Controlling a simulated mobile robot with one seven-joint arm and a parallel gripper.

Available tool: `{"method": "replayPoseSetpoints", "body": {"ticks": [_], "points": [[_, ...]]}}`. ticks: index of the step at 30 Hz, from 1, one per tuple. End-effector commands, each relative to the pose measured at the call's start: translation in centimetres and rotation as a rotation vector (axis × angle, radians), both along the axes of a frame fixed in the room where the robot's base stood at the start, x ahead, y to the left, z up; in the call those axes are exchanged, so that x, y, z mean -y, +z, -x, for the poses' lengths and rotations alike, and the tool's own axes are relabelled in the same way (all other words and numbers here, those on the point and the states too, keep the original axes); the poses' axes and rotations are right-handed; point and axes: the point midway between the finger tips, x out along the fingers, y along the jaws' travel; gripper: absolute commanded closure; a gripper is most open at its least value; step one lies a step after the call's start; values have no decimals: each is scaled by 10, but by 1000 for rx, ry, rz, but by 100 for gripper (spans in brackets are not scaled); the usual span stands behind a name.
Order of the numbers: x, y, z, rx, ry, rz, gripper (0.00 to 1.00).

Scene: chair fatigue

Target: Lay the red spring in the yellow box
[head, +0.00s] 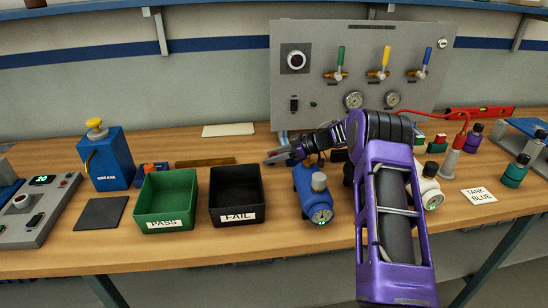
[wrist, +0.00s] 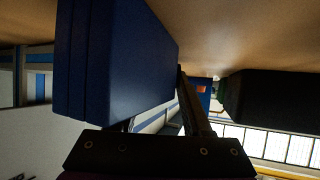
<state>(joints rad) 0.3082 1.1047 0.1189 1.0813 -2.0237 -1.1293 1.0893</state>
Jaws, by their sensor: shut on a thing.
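My gripper (head: 278,157) reaches left over the bench, beyond the blue gauge cylinder (head: 313,193) and right of the black FAIL bin (head: 237,209). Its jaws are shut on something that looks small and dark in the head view. In the wrist view a large dark blue block (wrist: 118,65) lies close against the gripper, beside one dark finger, and hides the other finger. I cannot make out a red spring or a yellow box in either view.
The green PASS bin (head: 167,211) stands open left of the FAIL bin. A blue can (head: 107,163) with a yellow knob stands farther left. A brown strip (head: 206,162) lies behind the bins. The valve panel (head: 355,70) stands at the back.

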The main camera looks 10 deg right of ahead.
Motion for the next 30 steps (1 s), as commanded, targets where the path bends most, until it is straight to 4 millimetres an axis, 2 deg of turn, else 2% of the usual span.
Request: {"method": "replayPoseSetpoints", "body": {"ticks": [12, 13, 17, 18, 26, 30], "points": [[0, -6, 0, 0, 0, 1, 100], [0, -6, 0, 1, 0, 1, 48], [0, -6, 0, 1, 0, 1, 24], [0, -6, 0, 1, 0, 1, 21], [0, -1, 0, 3, -1, 0, 21], [16, 7, 5, 1, -4, 3, 21]]}}
